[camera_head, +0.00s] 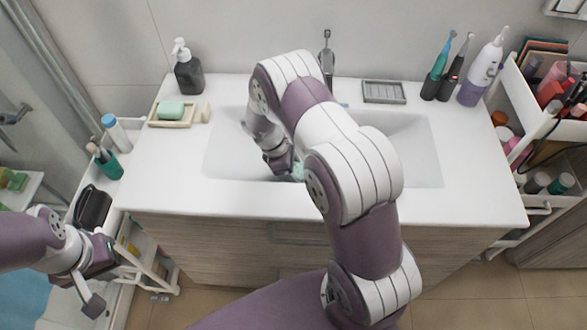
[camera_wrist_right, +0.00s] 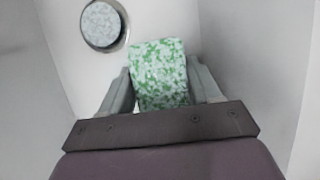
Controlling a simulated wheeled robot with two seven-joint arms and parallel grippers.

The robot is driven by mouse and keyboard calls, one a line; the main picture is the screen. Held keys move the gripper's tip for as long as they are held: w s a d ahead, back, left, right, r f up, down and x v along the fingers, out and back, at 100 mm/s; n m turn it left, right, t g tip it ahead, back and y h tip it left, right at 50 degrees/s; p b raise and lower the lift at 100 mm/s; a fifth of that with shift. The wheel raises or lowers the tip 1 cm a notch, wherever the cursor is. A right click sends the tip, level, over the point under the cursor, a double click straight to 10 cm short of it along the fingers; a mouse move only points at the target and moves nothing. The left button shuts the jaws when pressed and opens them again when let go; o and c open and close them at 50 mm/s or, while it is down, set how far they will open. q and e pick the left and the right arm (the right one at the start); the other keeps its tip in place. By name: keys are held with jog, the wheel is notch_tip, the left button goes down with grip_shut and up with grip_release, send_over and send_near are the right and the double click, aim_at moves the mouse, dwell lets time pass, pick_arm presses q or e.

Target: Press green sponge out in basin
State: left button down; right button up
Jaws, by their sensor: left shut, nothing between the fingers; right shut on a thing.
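The green sponge (camera_wrist_right: 158,75), speckled green and white, is held between the two fingers of my right gripper (camera_wrist_right: 160,95) in the right wrist view. In the head view only a pale green bit of the sponge (camera_head: 298,170) shows beside my right gripper (camera_head: 285,168), which is down inside the white basin (camera_head: 418,150). My right arm hides the middle of the basin. In the wrist view the sponge is near the round drain (camera_wrist_right: 103,24). My left gripper (camera_head: 93,304) is shut and empty, low at the left, away from the counter.
A soap dish with a green block (camera_head: 171,110) and a dark soap bottle (camera_head: 188,75) stand at the counter's left. The faucet (camera_head: 327,62) is behind the basin. A grey dish (camera_head: 384,92) and electric toothbrushes (camera_head: 439,65) stand at the right. Carts flank the counter.

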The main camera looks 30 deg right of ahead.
jog(key=shift+f+b, duration=0.45)
jog(key=shift+f, duration=0.2)
dwell(0.3)
jog(key=shift+s+f+p, duration=0.1)
jog(key=shift+p, duration=0.2)
dwell(1.2)
jog(key=shift+p, duration=0.3)
dwell(0.9)
dwell(1.4)
jog(key=shift+p, duration=0.35)
dwell(0.5)
notch_tip(320, 180, up, 15)
jog(key=p, duration=1.2)
